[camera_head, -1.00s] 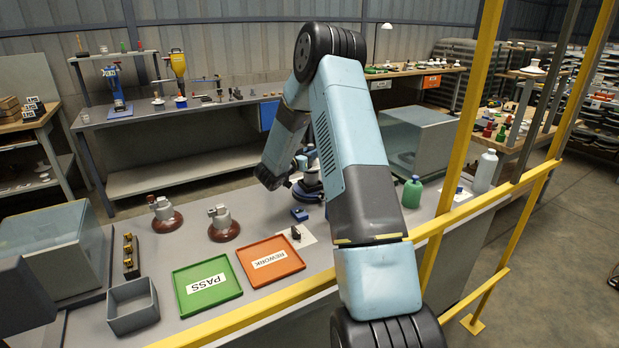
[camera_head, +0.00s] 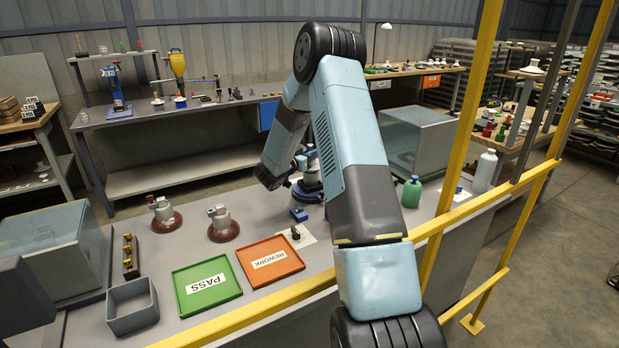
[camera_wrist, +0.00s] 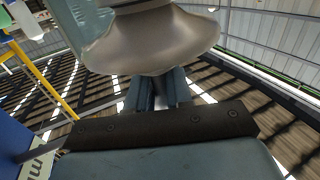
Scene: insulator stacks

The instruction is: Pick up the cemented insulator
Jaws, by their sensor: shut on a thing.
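In the wrist view, a smooth grey-brown insulator (camera_wrist: 150,45) with a wide, rounded skirt fills the top middle. I take it for the cemented insulator. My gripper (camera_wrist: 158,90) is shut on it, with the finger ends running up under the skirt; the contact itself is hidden. In the head view my gripper is mostly hidden behind my arm, and I cannot make out the held insulator there. Two other brown insulators with grey metal caps stand upright on the bench, one at left (camera_head: 164,222) and one nearer the middle (camera_head: 223,231).
A green PASS tray (camera_head: 207,300) and an orange REWORK tray (camera_head: 285,271) lie on the bench (camera_head: 185,255). A grey open bin (camera_head: 133,320) stands at left. A green bottle (camera_head: 412,192) and a white bottle (camera_head: 484,172) stand right of my arm. A yellow rail (camera_head: 468,207) runs along the front.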

